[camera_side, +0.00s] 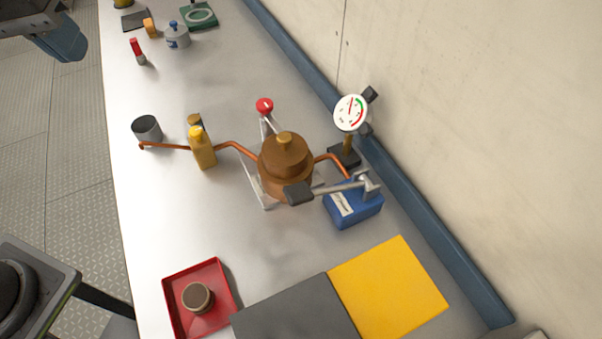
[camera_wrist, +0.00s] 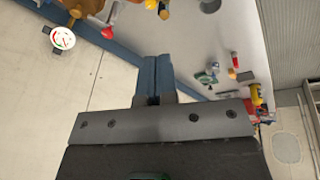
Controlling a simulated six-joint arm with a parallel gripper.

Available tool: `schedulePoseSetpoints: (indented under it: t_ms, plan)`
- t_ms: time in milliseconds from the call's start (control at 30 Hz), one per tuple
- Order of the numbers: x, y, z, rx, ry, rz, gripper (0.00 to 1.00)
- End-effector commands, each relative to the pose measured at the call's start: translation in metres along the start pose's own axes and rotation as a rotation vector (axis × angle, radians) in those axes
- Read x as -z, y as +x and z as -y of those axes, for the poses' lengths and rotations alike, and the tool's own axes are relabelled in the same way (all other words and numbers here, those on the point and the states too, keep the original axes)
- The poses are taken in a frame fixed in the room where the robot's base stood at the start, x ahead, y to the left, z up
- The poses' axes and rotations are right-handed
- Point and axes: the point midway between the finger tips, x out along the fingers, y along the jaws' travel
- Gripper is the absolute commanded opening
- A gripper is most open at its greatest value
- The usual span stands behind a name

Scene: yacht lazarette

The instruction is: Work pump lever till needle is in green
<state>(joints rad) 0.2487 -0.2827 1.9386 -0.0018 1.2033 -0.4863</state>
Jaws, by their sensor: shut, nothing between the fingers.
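The blue pump (camera_side: 352,207) sits on the bench right of centre in the side view. Its metal lever (camera_side: 340,188) runs left from a bracket on top and ends in a dark grip (camera_side: 298,193) in front of the copper boiler. The round white gauge (camera_side: 350,112) stands behind it on a post, with green and red arcs at its right side; the exact needle reading is too small to tell. The gauge also shows in the wrist view (camera_wrist: 62,38). My gripper (camera_side: 68,42) is shut and empty, high at the upper left, far from the lever. Its blue fingers (camera_wrist: 153,78) touch each other in the wrist view.
The copper boiler (camera_side: 285,165) with pipes and a red-knobbed arm (camera_side: 265,106) stands mid-bench. A yellow bottle (camera_side: 203,150) and grey cup (camera_side: 147,128) are left of it. A red tray (camera_side: 206,330) and yellow mat (camera_side: 390,290) lie in front. A wall runs along the right.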

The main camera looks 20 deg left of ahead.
Motion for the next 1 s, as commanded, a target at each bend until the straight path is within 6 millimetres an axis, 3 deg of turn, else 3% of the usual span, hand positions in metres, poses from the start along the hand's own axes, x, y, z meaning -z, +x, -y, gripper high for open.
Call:
schedulePoseSetpoints:
  t_ms: [200,467,600,800,1000]
  plan:
    - [0.025,-0.001,-0.070,0.039,-0.120,0.111,0.00]
    - [0.028,0.015,-0.157,0.134,-0.268,0.210,0.00]
    - [0.015,0.029,-0.202,0.203,-0.344,0.244,0.00]
    - [-0.014,0.053,-0.254,0.303,-0.441,0.264,0.00]
    - [-0.039,0.068,-0.281,0.368,-0.503,0.262,0.00]
